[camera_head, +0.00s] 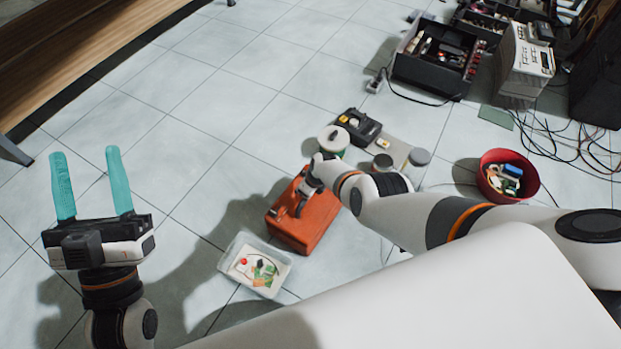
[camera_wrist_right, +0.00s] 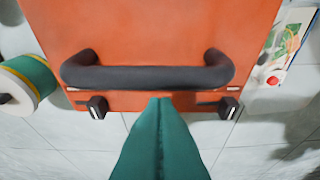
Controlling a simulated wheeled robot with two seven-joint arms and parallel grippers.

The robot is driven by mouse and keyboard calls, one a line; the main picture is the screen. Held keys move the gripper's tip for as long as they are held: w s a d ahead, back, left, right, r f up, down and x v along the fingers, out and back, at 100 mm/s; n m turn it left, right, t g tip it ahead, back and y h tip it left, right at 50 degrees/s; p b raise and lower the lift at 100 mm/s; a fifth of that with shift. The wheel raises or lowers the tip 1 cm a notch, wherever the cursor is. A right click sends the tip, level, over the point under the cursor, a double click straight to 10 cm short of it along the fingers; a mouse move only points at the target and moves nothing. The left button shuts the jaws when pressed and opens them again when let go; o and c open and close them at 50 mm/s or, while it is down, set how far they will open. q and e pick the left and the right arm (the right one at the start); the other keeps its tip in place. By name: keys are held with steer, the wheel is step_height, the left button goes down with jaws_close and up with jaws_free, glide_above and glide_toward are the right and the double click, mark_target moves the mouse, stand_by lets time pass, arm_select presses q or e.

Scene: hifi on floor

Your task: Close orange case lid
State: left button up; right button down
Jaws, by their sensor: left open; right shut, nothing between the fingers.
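The orange case (camera_head: 312,226) stands on the tiled floor near the middle of the head view. Its lid looks down over the body, but I cannot tell whether it is fully closed. In the right wrist view the orange case (camera_wrist_right: 150,28) fills the top, with a black handle (camera_wrist_right: 150,76) and two dark latches (camera_wrist_right: 97,107) along its near edge. My right gripper (camera_wrist_right: 160,100) is shut and empty, its teal fingertips close by the handle at the case edge; I cannot tell if they touch. My left gripper (camera_head: 88,158) is open and empty, far left of the case.
A clear tray (camera_head: 226,262) of small parts lies beside the case. A green-and-white spool (camera_head: 333,139), a black device (camera_head: 358,127) and a red bucket (camera_head: 486,190) stand nearby. Toolboxes (camera_head: 437,58) and cables lie at upper right. Floor at left is clear.

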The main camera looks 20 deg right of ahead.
steer(key=shift+p+v, duration=0.8)
steer(key=shift+v, duration=0.1)
arm_select(q)
steer(key=w+f+g+y+p, duration=0.2)
steer(key=w+f+g+y, duration=0.1)
steer(key=f+g, duration=0.7)
arm_select(e)
steer(key=shift+s+d+r, duration=0.15)
steer(key=shift+r, duration=0.45)
steer(key=shift+p+v, duration=0.65)
steer(key=shift+v, duration=0.1)
arm_select(q)
steer(key=s+a+f+g+y+p, duration=0.1)
steer(key=s+a+f+g+y, duration=0.1)
steer(key=s+a+f+g, duration=0.2)
steer(key=s+f+g, duration=0.3)
steer(key=f, duration=0.4)
steer(key=shift+s+a+f+n+g+y, duration=0.2)
steer(key=shift+s+a+n+g+y, duration=0.1)
steer(key=shift+s+a+n+g, duration=0.1)
arm_select(e)
steer(key=shift+s+d+r, duration=0.2)
steer(key=shift+r, duration=0.35)
